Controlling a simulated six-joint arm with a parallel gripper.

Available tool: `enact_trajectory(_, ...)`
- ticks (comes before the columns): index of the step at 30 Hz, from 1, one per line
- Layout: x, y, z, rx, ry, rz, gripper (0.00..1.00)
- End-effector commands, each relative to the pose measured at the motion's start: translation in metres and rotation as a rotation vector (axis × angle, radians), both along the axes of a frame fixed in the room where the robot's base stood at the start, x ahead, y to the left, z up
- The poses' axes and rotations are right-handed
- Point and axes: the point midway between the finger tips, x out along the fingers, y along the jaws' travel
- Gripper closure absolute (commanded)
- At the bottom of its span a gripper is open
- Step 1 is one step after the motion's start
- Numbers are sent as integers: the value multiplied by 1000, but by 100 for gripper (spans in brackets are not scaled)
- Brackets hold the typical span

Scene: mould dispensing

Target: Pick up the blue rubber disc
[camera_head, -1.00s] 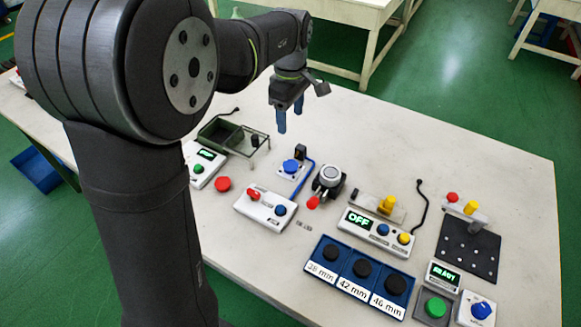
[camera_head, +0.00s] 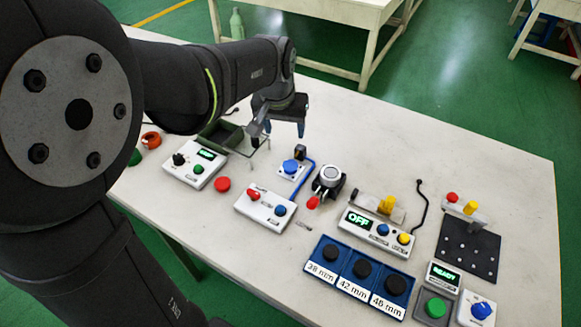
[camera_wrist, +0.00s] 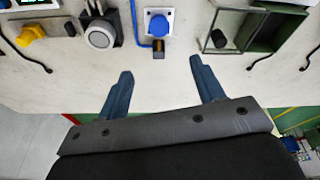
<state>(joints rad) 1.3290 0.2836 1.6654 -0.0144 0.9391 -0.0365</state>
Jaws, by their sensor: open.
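A round blue disc (camera_head: 290,166) sits on a small white base with a blue tube beside it. It also shows at the top of the wrist view (camera_wrist: 158,25), with a small dark block (camera_wrist: 158,48) just below it. I cannot tell from its look whether it is the rubber disc or a button. My gripper (camera_head: 284,130) is above the table's far side, beyond the blue disc in the head view. In the wrist view its two blue fingers (camera_wrist: 161,67) are spread apart with nothing between them, and the disc lies ahead of them, apart.
A clear-walled box with a green tray (camera_head: 222,133) stands left of the disc. A round silver-topped device (camera_head: 330,177) stands at its right. A blue tray (camera_head: 322,279) with black discs labelled 38, 42 and 46 mm lies in front. Bare tabletop (camera_head: 430,155) extends to the right.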

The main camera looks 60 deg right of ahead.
Motion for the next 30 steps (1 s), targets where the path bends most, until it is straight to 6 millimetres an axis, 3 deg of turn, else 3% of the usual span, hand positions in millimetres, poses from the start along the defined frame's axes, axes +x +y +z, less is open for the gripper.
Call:
enact_trajectory(7, 0, 1, -12, -9, -26, -90, 38)
enact_trajectory(21, 5, -23, -100, -8, -25, -87, 38)
enact_trajectory(30, 6, -29, -122, -10, -25, -87, 38)
